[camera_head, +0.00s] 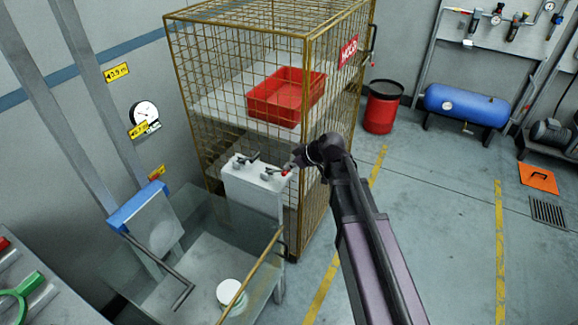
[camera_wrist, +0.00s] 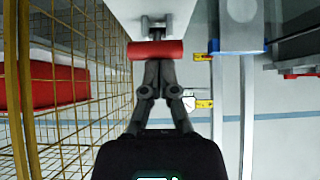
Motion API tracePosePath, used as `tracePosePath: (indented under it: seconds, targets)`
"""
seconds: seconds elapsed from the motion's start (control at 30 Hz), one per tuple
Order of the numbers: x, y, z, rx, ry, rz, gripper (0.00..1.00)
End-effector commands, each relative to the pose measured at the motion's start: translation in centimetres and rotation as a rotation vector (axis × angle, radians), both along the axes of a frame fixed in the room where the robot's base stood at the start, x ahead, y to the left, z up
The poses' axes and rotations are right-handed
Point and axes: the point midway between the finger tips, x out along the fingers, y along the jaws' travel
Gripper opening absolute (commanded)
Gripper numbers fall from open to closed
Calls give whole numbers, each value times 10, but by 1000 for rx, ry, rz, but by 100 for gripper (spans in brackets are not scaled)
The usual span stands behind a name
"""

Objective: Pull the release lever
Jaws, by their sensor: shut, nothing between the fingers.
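A pale grey box (camera_head: 254,188) stands in front of the mesh cage, with small dark fittings on its top. A lever with a red grip (camera_head: 286,173) sits at the box's right end. In the wrist view the red grip (camera_wrist: 156,50) lies crosswise at the fingertips, with a grey mount (camera_wrist: 152,24) behind it. My gripper (camera_head: 293,164) reaches the red grip from the right. In the wrist view my gripper (camera_wrist: 161,66) is shut with nothing between its fingers. Whether the fingertips touch the grip I cannot tell.
The mesh cage (camera_head: 236,50) rises close behind the box and holds a red crate (camera_head: 261,105). A clear-sided grey bench (camera_head: 205,257) with a white round item (camera_head: 230,292) stands in front. Floor (camera_head: 440,230) is free to the right.

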Motion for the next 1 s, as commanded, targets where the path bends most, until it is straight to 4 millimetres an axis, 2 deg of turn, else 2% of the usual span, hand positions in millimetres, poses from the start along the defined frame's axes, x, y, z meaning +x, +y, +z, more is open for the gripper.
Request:
tracePosePath:
  seconds: [0.63, 1.0]
  targets:
    - [-2, -1, 1, -7, 2, 2, 0]
    - [0, 6, 23, -3, 1, 1, 0]
